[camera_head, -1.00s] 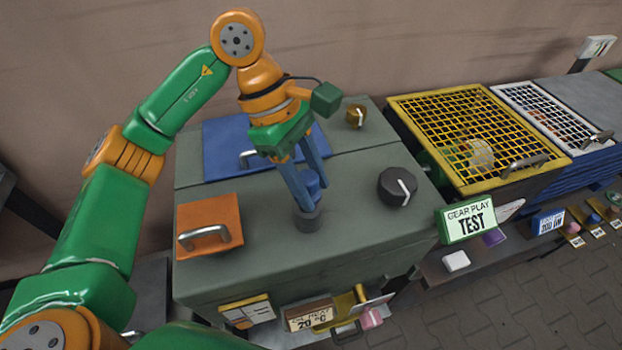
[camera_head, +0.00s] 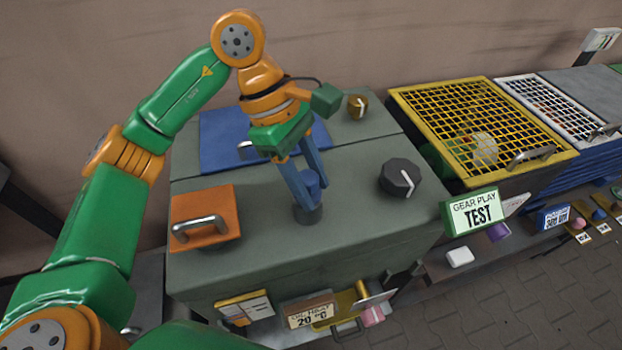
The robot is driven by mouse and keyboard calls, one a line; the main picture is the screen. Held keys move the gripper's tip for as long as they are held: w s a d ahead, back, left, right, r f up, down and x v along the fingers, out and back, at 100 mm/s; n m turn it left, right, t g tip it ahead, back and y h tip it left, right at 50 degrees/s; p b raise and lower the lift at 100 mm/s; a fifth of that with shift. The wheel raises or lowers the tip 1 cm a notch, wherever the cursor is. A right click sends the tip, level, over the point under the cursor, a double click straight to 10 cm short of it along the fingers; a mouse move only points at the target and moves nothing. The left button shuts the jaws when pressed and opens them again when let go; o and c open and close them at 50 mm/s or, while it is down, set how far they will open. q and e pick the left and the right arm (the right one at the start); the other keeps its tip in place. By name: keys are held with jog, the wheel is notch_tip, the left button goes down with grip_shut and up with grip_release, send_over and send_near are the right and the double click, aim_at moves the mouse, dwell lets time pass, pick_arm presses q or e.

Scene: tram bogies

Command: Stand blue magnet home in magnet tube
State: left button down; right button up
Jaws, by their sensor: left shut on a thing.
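The blue magnet (camera_head: 311,186) is upright between the two blue fingers of my left gripper (camera_head: 306,194). The gripper is shut on it, pointing down at the grey-green cabinet top. The dark magnet tube (camera_head: 308,214) is a short round socket on that top, directly below the magnet. The magnet's lower end meets the tube's mouth in the picture; how deep it sits inside cannot be told. The fingertips are beside the tube's rim and partly hide it. My right gripper is not in view.
On the cabinet top (camera_head: 340,235) are an orange lid with a handle (camera_head: 204,215), a blue panel (camera_head: 222,135), a black knob (camera_head: 400,178) and a brass knob (camera_head: 357,106). A yellow mesh cage (camera_head: 440,150) stands at the right. The top's front is clear.

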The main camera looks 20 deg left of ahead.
pick_arm(q)
jog(key=shift+f, duration=0.3)
jog(key=shift+c, duration=1.6)
grip_release()
jog(key=shift+r, duration=0.1)
jog(key=v, duration=0.7)
jog(key=shift+r, duration=0.1)
